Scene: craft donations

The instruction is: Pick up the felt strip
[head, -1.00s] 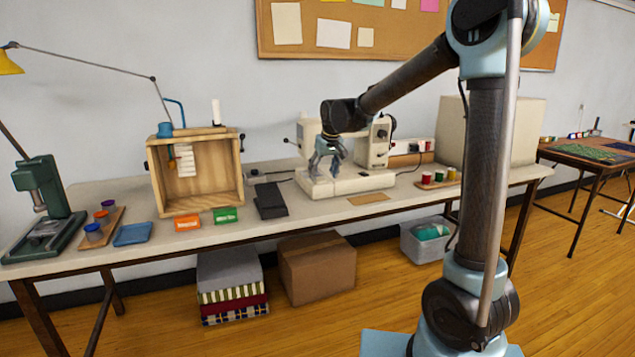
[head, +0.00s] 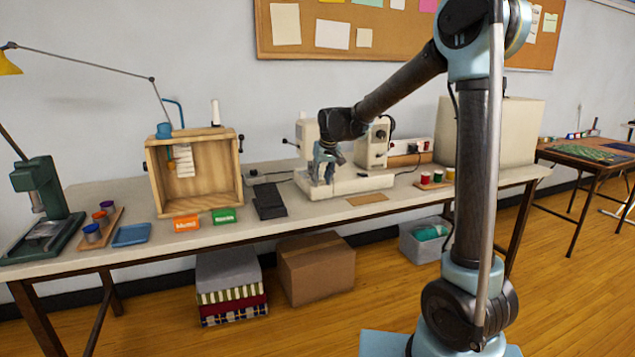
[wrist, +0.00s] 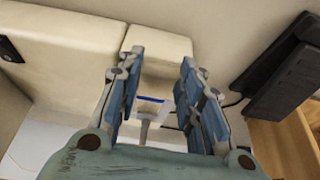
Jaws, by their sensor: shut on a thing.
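My gripper (head: 322,178) is at the left end of the sewing machine (head: 362,183), low by its needle end. In the wrist view the two blue-padded fingers (wrist: 156,95) stand on either side of a thin blue edge (wrist: 150,98), which looks like the felt strip seen almost edge-on. A pale machine part shows just below the blue edge. Most of the strip is hidden by the fingers, and in the head view I cannot make it out.
A black pedal-like block (head: 269,202) lies left of the machine, beside an open wooden box (head: 240,180). A flat tan piece (head: 367,199) lies in front of the machine. Thread spools (head: 437,177) stand at right. The machine's head rises close above my gripper.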

